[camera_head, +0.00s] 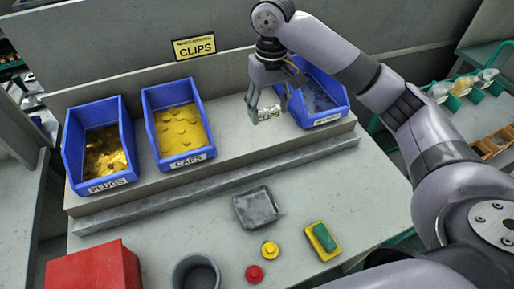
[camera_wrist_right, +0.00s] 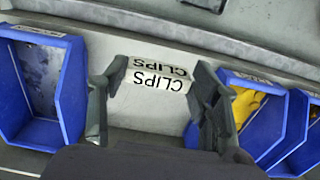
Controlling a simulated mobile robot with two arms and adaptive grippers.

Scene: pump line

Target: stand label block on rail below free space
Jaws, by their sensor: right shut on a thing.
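The label block (camera_head: 268,113), pale with black CLIPS lettering, is held by my right gripper (camera_head: 265,106), above the shelf near the right blue bin. In the right wrist view the label block (camera_wrist_right: 158,78) sits between the two dark fingers of my right gripper (camera_wrist_right: 157,85), which are shut on it. The free space (camera_head: 228,118) on the shelf lies between the CAPS bin (camera_head: 180,128) and the right blue bin (camera_head: 318,100). The grey rail (camera_head: 220,181) runs along the shelf's front, apart from the block. My left gripper is not in view.
The PLUGS bin (camera_head: 100,145) stands at the left. A CLIPS sign (camera_head: 195,47) is on the back panel.

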